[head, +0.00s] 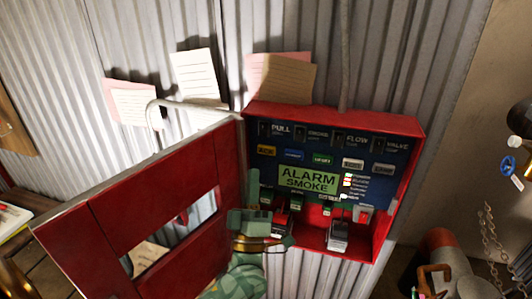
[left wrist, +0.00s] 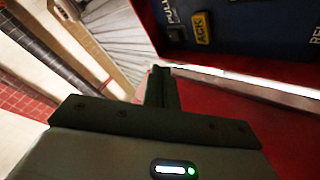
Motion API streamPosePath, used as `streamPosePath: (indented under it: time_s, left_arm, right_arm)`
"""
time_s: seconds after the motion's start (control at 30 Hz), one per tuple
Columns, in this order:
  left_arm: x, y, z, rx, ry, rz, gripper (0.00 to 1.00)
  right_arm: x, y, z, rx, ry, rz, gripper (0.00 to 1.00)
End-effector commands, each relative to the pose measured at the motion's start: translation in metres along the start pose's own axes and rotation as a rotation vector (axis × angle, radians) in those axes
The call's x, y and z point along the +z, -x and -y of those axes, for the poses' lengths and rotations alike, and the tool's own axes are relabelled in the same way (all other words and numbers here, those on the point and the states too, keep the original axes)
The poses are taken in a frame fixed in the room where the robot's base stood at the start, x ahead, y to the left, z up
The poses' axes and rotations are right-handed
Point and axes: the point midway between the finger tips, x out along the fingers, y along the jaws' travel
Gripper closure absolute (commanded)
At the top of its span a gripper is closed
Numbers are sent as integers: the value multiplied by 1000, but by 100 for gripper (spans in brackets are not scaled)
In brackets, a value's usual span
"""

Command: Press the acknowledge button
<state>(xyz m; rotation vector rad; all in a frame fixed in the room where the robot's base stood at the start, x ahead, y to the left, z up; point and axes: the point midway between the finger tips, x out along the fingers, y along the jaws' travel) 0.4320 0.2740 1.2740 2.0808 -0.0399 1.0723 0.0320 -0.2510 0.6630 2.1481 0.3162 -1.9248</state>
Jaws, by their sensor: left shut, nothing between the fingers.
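The acknowledge button is the yellow button marked ACK, at the left end of the button row on the blue panel; it shows in the head view (head: 266,150) and larger in the left wrist view (left wrist: 202,28). The blue panel (head: 338,150) sits inside an open red alarm box (head: 412,128). My left gripper (head: 254,182) is shut and empty, in front of the panel's lower left. It is below the button in the head view and apart from it. In the left wrist view the closed fingers (left wrist: 160,80) point up, left of the button. My right gripper is not in view.
The red box door (head: 95,235) stands open to the left, close beside my left arm. Blue, green and white buttons share the row with ACK, above a green ALARM SMOKE display (head: 308,180). Paper notes (head: 198,75) hang on the corrugated wall. An orange-and-white object (head: 445,245) stands at right.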

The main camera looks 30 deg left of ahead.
Motion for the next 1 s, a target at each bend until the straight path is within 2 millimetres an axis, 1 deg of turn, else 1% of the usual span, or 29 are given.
streamPosePath:
  time_s: [0.1, 0.23, 0.5, 0.67, 1.0]
  left_arm:
    - [10, -11, 10, 1, 0, -2, 100]
    - [19, -24, 20, 1, 0, -1, 100]
    - [31, -42, 31, 0, 0, 0, 100]
    - [33, -45, 33, 0, 0, 0, 100]
    - [33, -46, 33, 0, 0, 0, 100]
  right_arm:
    - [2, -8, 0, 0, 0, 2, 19]
    - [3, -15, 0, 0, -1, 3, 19]
    - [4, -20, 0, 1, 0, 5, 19]
    - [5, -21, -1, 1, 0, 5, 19]
    - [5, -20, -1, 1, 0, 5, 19]
